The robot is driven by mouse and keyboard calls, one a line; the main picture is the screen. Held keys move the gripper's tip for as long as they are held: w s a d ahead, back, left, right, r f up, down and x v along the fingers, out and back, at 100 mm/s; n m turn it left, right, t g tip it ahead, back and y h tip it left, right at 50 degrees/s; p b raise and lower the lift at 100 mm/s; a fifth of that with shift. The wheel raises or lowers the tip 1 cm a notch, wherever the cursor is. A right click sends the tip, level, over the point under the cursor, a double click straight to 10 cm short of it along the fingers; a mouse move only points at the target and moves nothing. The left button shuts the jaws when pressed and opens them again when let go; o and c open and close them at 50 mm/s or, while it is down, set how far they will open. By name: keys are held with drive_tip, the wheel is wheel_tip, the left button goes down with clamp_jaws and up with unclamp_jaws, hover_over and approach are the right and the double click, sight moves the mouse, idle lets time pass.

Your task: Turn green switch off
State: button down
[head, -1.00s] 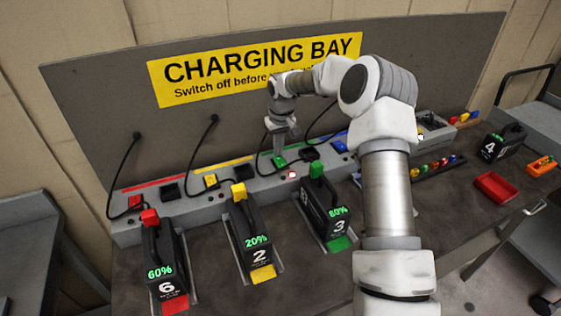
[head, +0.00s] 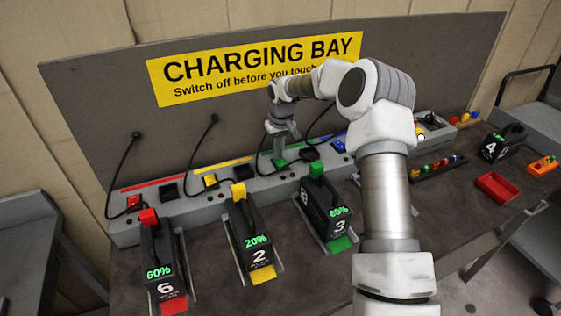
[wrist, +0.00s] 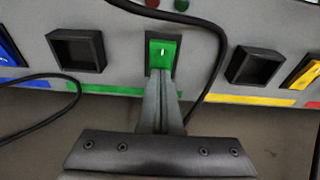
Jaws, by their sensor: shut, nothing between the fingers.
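The green switch (wrist: 162,50) is a rocker in a dark frame on the grey charging strip, with a white line mark on its face. In the head view the green switch (head: 280,162) shows just below my gripper. My gripper (wrist: 164,76) is shut and empty. Its fingertips are at the switch's lower edge in the wrist view, and seem to touch it. My gripper (head: 281,151) points down there in the head view. Parts of the red and green indicator lamps (wrist: 167,4) show at the wrist view's top edge, both looking dark.
A black cable (wrist: 217,60) loops close beside the switch. Black sockets (wrist: 76,50) sit on both sides. Battery 3 (head: 325,208) with a green handle stands in front, with batteries 2 (head: 251,232) and 6 (head: 163,265) to its left. The back panel (head: 85,95) rises behind.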

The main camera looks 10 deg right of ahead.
drive_tip(key=shift+r, duration=0.1)
wheel_tip(320, 180, up, 7)
drive_tip(key=p, duration=0.4)
idle(0.3)
drive_tip(key=s+r+t+h, duration=0.2)
drive_tip(key=s+r, duration=1.7)
drive_tip(key=r, duration=0.1)
drive_tip(key=s+m+t+y, duration=0.1)
drive_tip(key=s+m, duration=0.1)
drive_tip(key=s, duration=2)
drive_tip(key=shift+t+y, duration=0.3)
drive_tip(key=shift+t, duration=0.1)
